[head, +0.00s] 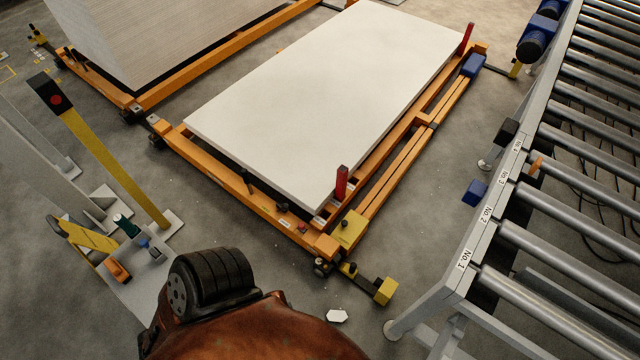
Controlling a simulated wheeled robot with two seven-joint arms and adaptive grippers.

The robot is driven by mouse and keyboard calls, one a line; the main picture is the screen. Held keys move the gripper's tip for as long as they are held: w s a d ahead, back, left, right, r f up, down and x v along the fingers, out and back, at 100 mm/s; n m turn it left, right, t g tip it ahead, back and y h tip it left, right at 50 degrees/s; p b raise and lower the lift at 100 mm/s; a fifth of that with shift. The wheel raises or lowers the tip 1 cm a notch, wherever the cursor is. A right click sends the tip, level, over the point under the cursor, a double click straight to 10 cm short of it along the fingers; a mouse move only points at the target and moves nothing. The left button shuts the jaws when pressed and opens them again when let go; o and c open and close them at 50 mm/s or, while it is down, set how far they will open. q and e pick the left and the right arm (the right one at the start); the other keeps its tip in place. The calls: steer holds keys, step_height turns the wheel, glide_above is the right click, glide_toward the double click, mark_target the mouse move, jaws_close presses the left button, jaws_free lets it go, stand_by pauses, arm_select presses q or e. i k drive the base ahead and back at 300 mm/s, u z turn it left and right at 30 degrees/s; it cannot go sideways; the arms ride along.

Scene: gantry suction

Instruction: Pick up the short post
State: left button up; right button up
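Two short red posts stand upright on the orange cart frame. The nearer red post (341,182) is at the cart's near right corner, beside the white slab. The farther red post (466,38) is at its far right corner. A taller yellow post (115,165) with a black head and red button stands on a floor plate at the left. I cannot tell which one the task calls the short post. Neither of my grippers is in view, and no gripper is seen at any post.
A large white slab (325,90) lies on the orange cart (265,210). A second orange cart with a tall sheet stack (160,45) is behind left. A roller conveyor (560,200) runs along the right. Bare floor lies between cart and conveyor, with a white scrap (337,316) on it.

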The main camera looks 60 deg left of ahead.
mark_target(343, 171)
steer(key=u, duration=2.1)
